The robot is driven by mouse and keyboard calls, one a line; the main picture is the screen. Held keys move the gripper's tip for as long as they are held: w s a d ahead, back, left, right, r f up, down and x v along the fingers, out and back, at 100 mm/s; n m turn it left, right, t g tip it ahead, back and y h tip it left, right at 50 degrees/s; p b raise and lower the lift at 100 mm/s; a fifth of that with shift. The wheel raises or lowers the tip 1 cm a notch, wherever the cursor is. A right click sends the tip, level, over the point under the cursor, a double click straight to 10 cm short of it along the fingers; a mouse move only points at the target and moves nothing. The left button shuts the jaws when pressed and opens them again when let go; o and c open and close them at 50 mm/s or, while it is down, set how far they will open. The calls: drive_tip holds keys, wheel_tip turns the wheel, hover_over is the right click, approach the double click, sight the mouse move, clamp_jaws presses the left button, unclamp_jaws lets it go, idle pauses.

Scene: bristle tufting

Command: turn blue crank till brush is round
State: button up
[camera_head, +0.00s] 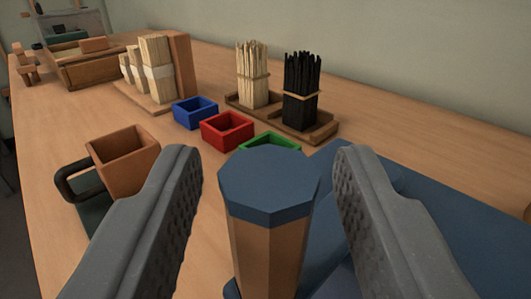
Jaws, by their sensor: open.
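An upright eight-sided wooden grip with a dark blue cap (268,187) stands in the camera view's lower middle. It looks like the handle of the blue crank; its foot is cut off by the frame edge. My gripper (270,160) is open, with one grey finger on each side of the grip. There is a visible gap on both sides, and neither finger appears to touch it. Blue flat parts (405,225) lie behind and right of the grip, partly hidden by the right finger. I cannot make out a brush being shaped.
Small blue (195,112), red (227,131) and green (270,143) boxes stand beyond the grip. Pale (252,75) and black (300,90) bristle bundles stand in a wooden tray. A square wooden mug (122,155) is at left. Bound pale bundles (156,68) stand farther back.

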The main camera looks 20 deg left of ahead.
drive_tip(key=shift+w+a, duration=0.1)
clamp_jaws()
drive_tip(key=shift+d+r, duration=0.15)
drive_tip(key=shift+d, duration=0.25)
drive_tip(key=shift+a, duration=0.4)
drive_tip(key=shift+y+p, duration=0.3)
